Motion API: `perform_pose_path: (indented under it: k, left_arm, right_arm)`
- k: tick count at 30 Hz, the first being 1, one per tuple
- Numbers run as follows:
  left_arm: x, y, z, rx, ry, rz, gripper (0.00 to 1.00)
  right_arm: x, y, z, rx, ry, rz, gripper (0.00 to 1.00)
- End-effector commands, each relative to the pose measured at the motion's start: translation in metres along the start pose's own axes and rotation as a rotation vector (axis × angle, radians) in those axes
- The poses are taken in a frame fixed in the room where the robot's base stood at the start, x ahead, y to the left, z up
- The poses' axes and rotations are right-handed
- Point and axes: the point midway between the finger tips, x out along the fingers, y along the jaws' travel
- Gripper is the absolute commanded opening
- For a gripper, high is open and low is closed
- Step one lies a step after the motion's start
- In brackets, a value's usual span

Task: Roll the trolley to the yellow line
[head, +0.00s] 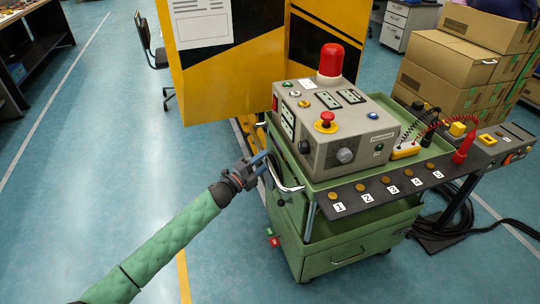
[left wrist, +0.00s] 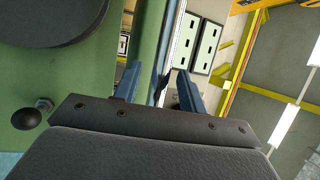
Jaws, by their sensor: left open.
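The green trolley (head: 330,262) stands right of centre in the head view, with a grey control box (head: 345,137) and red lamp on top. A curved metal handle (head: 287,187) sticks out from its left side. My left gripper (head: 264,163) is open at this handle, its blue fingers close to it. I cannot tell whether they touch it. The fingers also show in the left wrist view (left wrist: 158,88), beside a green surface and a bright upright edge. The yellow line (head: 183,276) runs along the floor left of the trolley, partly hidden by my arm. My right gripper is out of view.
A yellow and black cabinet (head: 240,75) stands behind the trolley. A dark panel with numbered buttons (head: 390,187) runs along the trolley's front. Cables (head: 465,225) lie on the right, near cardboard boxes (head: 450,70).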

Motion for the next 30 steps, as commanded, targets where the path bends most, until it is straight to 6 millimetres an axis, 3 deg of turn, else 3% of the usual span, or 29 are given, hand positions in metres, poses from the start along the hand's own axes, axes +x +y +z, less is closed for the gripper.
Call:
perform_pose_path:
  k: [3,9,19,25,30]
  left_arm:
    - [0.018,-0.001,0.000,0.000,0.000,0.000,0.41]
    - [0.033,-0.001,0.000,0.000,-0.001,0.000,0.41]
    - [0.035,0.000,0.000,-0.001,-0.001,0.001,0.41]
    - [0.035,0.000,0.000,-0.001,-0.001,0.001,0.02]
    - [0.035,0.000,0.000,-0.001,-0.001,0.001,0.00]
  right_arm:
    - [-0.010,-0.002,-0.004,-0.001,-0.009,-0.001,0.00]
    - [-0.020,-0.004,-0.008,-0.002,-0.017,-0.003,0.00]
    - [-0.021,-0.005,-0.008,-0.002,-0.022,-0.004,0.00]
    - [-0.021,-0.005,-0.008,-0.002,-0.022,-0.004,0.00]
    - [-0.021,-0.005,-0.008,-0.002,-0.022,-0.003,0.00]
